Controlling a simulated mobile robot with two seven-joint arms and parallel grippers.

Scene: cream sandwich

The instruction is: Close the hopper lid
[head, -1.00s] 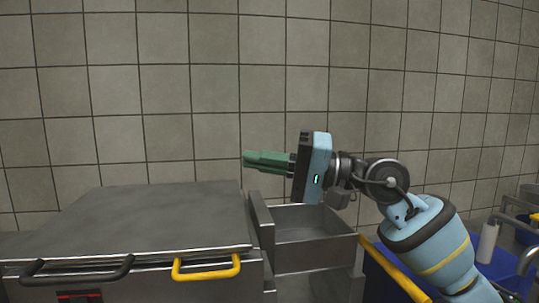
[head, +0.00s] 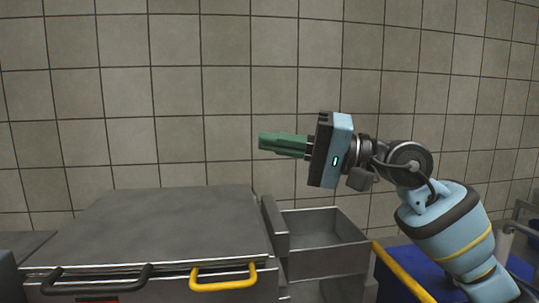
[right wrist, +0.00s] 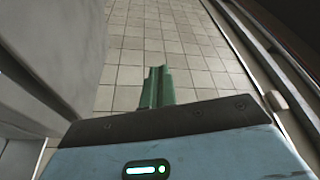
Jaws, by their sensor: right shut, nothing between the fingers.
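The hopper lid (head: 160,225) is a wide grey metal panel in the head view. It lies flat over the hopper body (head: 165,293), with a black handle (head: 97,280) and a yellow handle (head: 223,283) along its front edge. My right gripper (head: 262,141) is in the air above and behind the lid's right side, apart from it. Its green fingers are shut with nothing between them. They also show in the right wrist view (right wrist: 157,85), against a tiled surface. My left gripper is not in view.
An open, empty-looking metal box (head: 325,245) stands right of the lid, with a raised panel (head: 274,228) between them. A yellow rail (head: 402,272) and a blue surface (head: 430,262) lie further right. A tiled wall (head: 120,110) closes the back.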

